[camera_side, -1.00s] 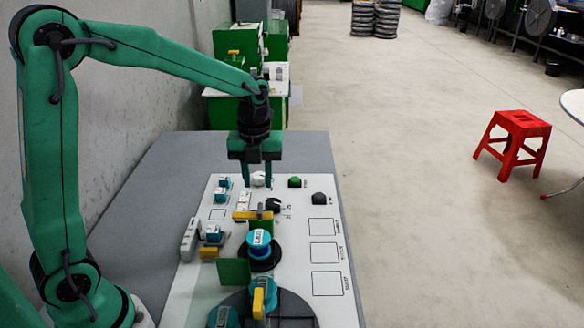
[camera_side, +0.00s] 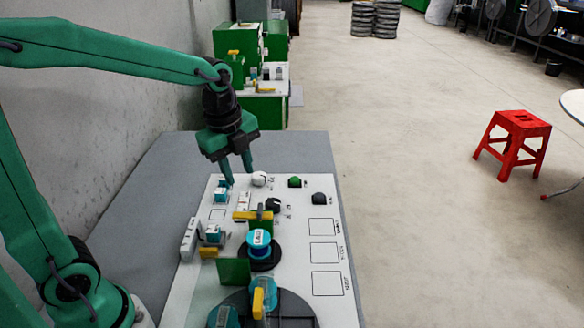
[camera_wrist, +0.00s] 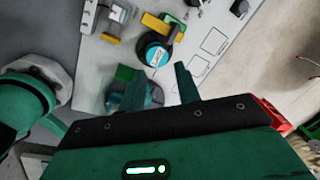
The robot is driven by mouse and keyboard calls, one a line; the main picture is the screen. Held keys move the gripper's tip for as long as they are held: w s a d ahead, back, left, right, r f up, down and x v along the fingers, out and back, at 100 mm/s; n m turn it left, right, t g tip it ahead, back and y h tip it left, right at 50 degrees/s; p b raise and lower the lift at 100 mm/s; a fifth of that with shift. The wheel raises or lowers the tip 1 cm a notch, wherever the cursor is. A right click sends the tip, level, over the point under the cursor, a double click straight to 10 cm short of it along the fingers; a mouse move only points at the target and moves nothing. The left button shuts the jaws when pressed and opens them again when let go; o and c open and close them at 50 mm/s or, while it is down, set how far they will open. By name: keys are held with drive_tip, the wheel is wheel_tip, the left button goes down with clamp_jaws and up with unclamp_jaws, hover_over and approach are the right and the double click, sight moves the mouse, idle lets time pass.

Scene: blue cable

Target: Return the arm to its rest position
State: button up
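My gripper (camera_side: 238,177) is above the far left part of the white panel (camera_side: 315,300), tilted, with its two fingers apart and nothing between them. In the wrist view my gripper (camera_wrist: 160,80) also shows its fingers apart and empty. A blue cable spool (camera_side: 259,240) with a white label sits on a black round base in the middle of the panel, apart from my gripper. The spool also shows in the wrist view (camera_wrist: 153,52), beyond the fingertips.
A white knob (camera_side: 259,179), a green button (camera_side: 295,182) and a black knob (camera_side: 319,198) stand along the panel's far edge. A yellow-handled part (camera_side: 258,300) is near the front. A concrete wall (camera_side: 130,110) stands on the left. A red stool (camera_side: 512,140) is on the open floor at right.

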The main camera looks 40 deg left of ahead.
drive_tip(key=s+r+n+t, duration=0.3)
drive_tip(key=s+n, duration=0.9)
drive_tip(key=n, duration=0.6)
drive_tip(key=shift+s+d+n+t, duration=0.25)
drive_tip(key=shift+d+n+t, duration=0.15)
